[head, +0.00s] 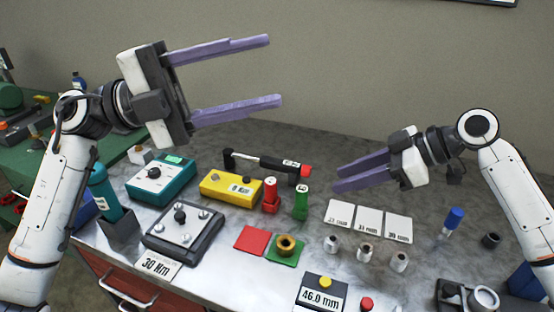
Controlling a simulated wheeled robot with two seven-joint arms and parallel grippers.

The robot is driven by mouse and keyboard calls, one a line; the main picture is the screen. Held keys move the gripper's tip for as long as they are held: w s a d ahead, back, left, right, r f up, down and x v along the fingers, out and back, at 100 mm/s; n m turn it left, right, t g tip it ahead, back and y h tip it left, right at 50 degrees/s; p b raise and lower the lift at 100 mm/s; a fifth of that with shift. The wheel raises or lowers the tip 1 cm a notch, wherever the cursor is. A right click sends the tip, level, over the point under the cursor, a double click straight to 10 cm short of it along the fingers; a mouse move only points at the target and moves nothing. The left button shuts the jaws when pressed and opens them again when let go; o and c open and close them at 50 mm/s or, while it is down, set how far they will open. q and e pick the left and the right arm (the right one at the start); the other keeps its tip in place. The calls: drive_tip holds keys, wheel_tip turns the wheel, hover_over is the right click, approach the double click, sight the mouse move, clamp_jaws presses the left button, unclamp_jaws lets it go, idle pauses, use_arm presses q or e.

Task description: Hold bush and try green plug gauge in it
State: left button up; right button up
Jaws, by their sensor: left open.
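The bush (278,249), a brass-coloured ring with a dark hole, sits on a green square pad (296,257) on the bench. The green plug gauge (301,204) stands upright behind it, beside a similar red gauge (270,197). My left gripper (275,71) is open and empty, raised high above the back of the bench. My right gripper (336,179) is right of the green gauge and apart from it. Its fingers lie close together in this view, with nothing visible between them; whether they are shut is unclear.
A red pad (251,238) lies left of the green pad. A yellow box (230,189), a teal box (161,180) and a black-handled tool (262,162) lie behind. White cards (368,221) and small metal cylinders (365,252) are at right. A 46.0 mm display (321,295) stands in front.

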use_arm(q)
drive_tip(key=s+d+f+m+g+y, duration=0.2)
drive_tip(key=s+d+f+m+y, duration=0.15)
drive_tip(key=d+f, duration=0.35)
drive_tip(key=m+t+y, duration=0.2)
drive_tip(key=t+y, duration=0.3)
drive_tip(key=y, duration=1.1)
approach(287, 243)
drive_tip(key=shift+h, duration=0.35)
drive_tip(key=x, duration=0.6)
drive_tip(key=shift+w+a+f, duration=0.15)
drive_tip(key=shift+a+f, duration=0.1)
drive_tip(key=shift+f, duration=0.05)
drive_tip(key=shift+c, duration=0.4)
